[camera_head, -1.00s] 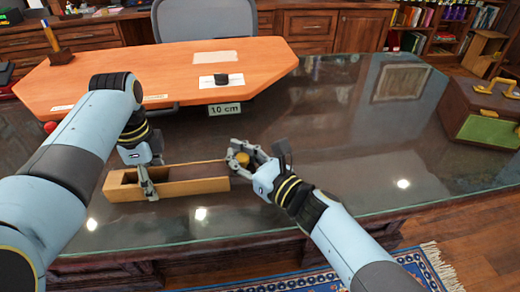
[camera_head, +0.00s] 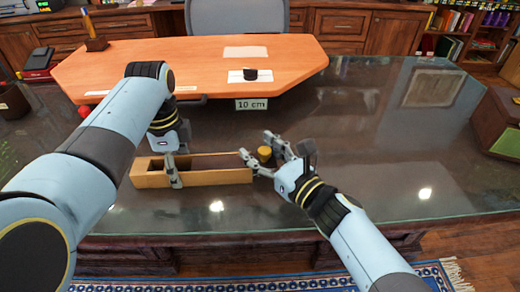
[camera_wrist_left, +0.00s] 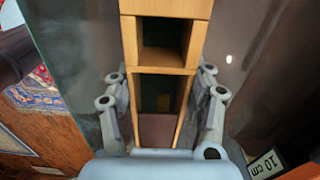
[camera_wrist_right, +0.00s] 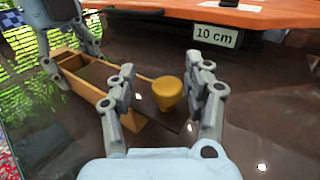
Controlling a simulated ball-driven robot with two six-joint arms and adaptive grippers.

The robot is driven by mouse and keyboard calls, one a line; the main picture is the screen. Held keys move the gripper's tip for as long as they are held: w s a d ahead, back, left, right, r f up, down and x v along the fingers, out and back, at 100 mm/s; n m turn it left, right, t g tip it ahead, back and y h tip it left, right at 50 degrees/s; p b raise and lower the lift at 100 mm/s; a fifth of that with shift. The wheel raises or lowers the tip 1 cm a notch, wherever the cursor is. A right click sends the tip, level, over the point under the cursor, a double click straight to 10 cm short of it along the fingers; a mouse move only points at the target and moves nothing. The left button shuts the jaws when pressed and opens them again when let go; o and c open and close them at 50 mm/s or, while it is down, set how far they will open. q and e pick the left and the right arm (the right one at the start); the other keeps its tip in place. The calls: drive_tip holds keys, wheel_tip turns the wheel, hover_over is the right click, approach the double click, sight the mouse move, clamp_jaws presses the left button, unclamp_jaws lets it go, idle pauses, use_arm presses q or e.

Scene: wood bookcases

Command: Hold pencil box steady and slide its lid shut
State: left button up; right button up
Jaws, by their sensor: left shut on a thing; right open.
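The long wooden pencil box (camera_head: 215,179) lies on the glass desktop. My left gripper (camera_head: 174,180) is shut across its side walls, left of the middle; the left wrist view shows a finger on each side of the box (camera_wrist_left: 168,28). A dark brown lid (camera_wrist_left: 157,130) covers part of the box, and open compartments show beyond it. A yellow knob (camera_head: 264,153) stands just past the box's right end; it also shows in the right wrist view (camera_wrist_right: 168,93). My right gripper (camera_head: 256,145) is open, with the knob between its fingers and no clear contact.
A "10 cm" sign (camera_head: 251,104) hangs at the front edge of the orange raised desk section (camera_head: 180,62) behind the box. A brown and green case (camera_head: 497,125) stands at the right. The glass right of my right gripper is clear.

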drive_tip(key=v, duration=1.2)
drive_tip(key=w+d+n+g+y, duration=0.1)
drive_tip(key=n+g+y, duration=0.1)
drive_tip(key=w+d+n+g+y, duration=0.2)
drive_tip(key=shift+w+d+y, duration=0.15)
drive_tip(key=shift+d+y, duration=0.1)
drive_tip(key=shift+y, duration=0.05)
drive_tip(key=shift+w+d+g, duration=0.1)
drive_tip(key=shift+w+g, duration=0.1)
drive_tip(key=shift+g, duration=0.3)
drive_tip(key=x, duration=1.1)
drive_tip(key=shift+a+r, duration=0.25)
clamp_jaws()
